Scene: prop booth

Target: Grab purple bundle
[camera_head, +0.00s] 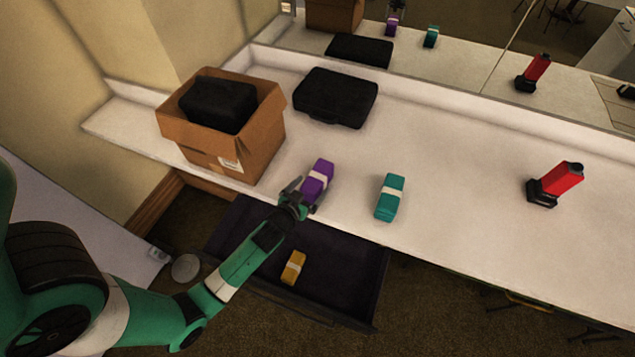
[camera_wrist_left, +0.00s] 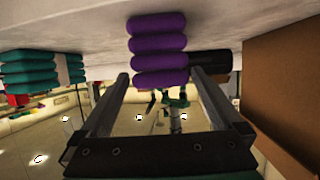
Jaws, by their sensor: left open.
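The purple bundle (camera_head: 319,181) is a stack of purple rolls with a pale band. It lies on the white counter near its front edge, right of the cardboard box. In the left wrist view the purple bundle (camera_wrist_left: 158,48) fills the top middle. My left gripper (camera_head: 295,192) is open at the near left side of the bundle. In the left wrist view its two fingers (camera_wrist_left: 158,88) reach toward the bundle's near end, one to each side; I cannot tell whether they touch it. My right gripper does not show.
The cardboard box (camera_head: 250,145) with a black case stands left. Another black case (camera_head: 337,98) lies behind. A teal bundle (camera_head: 390,197) is right of the purple one, and a red and black object (camera_head: 556,183) farther right. An open drawer (camera_head: 345,280) below holds a yellow bundle (camera_head: 293,267).

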